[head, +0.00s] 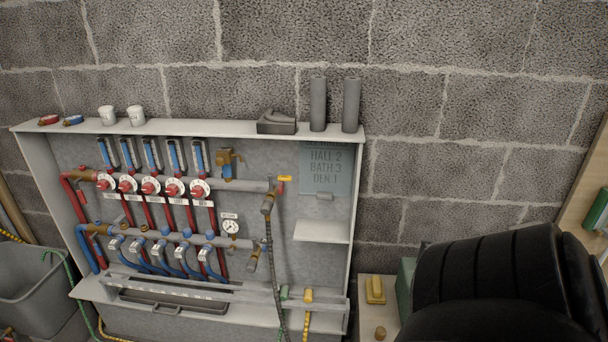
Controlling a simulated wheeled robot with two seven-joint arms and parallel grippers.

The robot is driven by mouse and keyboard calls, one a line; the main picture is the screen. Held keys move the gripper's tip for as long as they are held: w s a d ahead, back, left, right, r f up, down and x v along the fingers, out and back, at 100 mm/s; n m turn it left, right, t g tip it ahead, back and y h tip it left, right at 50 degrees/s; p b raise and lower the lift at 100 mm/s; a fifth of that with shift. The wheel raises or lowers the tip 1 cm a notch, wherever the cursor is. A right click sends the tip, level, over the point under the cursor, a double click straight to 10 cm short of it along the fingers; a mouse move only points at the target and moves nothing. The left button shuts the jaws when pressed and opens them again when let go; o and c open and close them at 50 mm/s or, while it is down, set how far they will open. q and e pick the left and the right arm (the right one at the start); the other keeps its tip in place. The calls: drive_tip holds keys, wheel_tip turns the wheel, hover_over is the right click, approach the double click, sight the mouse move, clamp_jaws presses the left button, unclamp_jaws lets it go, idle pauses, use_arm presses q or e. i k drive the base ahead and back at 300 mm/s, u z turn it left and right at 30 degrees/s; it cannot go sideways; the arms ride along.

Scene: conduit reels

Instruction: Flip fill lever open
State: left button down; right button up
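A manifold cabinet (352,215) stands against the block wall. A small yellow lever (285,178) sits at the right end of the upper grey pipe, above a valve fitting (268,205) with a dark hose (271,262) hanging from it. The lever lies about level and points right; I take it as the fill lever, but no label on it is readable. Neither of my grippers is in view, and nothing touches the lever.
A black ribbed part, apparently my own arm, blocks the lower right. A shelf (322,231) juts out right of the hose. Grey cylinders (318,104) and cups (136,115) stand on the cabinet top. A yellow-handled fitting (308,296) is on the front rail.

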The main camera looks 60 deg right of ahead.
sight(288, 177)
drive_tip(key=z, duration=2.05)
